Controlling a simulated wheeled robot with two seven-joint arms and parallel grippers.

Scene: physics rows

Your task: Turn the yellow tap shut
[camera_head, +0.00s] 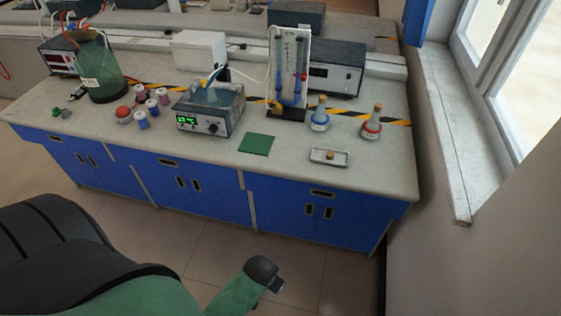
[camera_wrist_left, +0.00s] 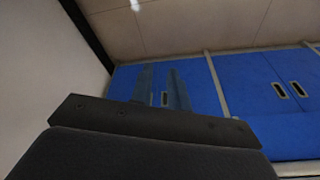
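A small yellow part (camera_head: 277,108), which looks like the yellow tap, sits low on a dark-based stand with blue tubes at the back of the bench. It is too small to tell how its handle is turned. My left gripper (camera_wrist_left: 161,90) shows in the left wrist view with two fingers apart and nothing between them, facing the blue cabinet front. It is away from the tap. In the head view, a green arm link of mine with a dark end shows at the bottom, but no fingers are clear. My right gripper is not in view.
Beside the stand are two flasks, one blue (camera_head: 319,114) and one red (camera_head: 372,122). A water bath (camera_head: 209,109) stands left of it. A green mat (camera_head: 257,144) and a small tray (camera_head: 329,156) lie in front. A wall and window bound the right side.

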